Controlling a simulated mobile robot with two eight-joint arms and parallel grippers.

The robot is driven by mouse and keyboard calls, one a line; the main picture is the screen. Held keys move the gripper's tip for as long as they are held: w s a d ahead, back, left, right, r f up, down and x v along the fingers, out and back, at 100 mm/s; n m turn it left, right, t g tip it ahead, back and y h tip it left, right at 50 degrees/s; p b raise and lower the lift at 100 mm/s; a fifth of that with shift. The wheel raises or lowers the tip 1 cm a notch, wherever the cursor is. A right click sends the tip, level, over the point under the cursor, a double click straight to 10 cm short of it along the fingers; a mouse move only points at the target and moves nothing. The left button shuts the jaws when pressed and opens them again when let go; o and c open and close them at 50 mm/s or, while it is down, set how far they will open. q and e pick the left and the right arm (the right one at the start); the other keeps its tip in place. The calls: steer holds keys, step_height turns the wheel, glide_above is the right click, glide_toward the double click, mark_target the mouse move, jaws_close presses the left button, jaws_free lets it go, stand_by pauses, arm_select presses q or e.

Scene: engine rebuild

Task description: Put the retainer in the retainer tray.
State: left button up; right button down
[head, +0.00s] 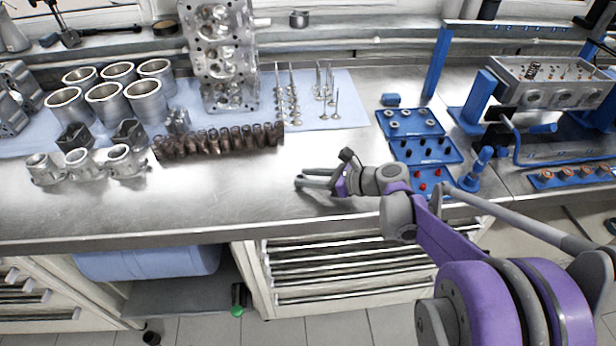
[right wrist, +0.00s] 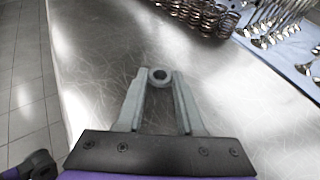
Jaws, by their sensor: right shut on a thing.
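My right gripper (head: 299,179) is low over the bare front part of the steel bench. In the right wrist view (right wrist: 159,80) its fingers are shut on a small grey ring with a dark hole, the retainer (right wrist: 159,75), held at the fingertips. The retainer is too small to make out in the head view. To the right of the gripper lies a column of blue trays. The back one (head: 432,127) holds several grey ring-shaped parts and looks like the retainer tray; its label is unreadable. My left gripper is not in view.
The middle blue tray (head: 447,156) holds dark parts and the front one (head: 446,187) red parts. A row of springs (head: 218,140) and several upright valves (head: 292,92) stand behind the gripper. A blue tool (head: 476,172) stands right of the trays.

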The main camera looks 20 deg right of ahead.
steer(key=shift+f, duration=0.15)
steer(key=c, duration=0.5)
jaws_free()
